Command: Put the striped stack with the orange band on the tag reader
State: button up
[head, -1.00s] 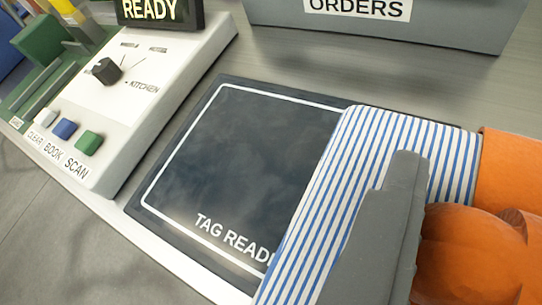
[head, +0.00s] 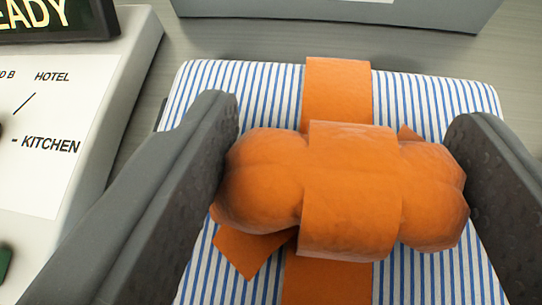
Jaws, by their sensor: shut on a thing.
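The striped stack (head: 430,100) is blue and white, with an orange band (head: 337,90) around it and a large orange knot (head: 345,190) on top. My gripper (head: 345,185) is shut on the knot, one grey finger on each side of it. The stack fills the middle of the view. The tag reader is almost wholly hidden beneath the stack; only a dark sliver (head: 162,113) shows at the stack's left edge. I cannot tell whether the stack touches the reader or hangs above it.
A white control panel (head: 75,130) with a KITCHEN dial marking stands close on the left, with a dark display (head: 55,18) behind it. A grey bin (head: 330,12) stands at the back. A strip of grey counter (head: 240,42) lies clear between the bin and stack.

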aim_at(326, 244)
jog(key=shift+f, duration=1.8)
jog(key=o, duration=1.6)
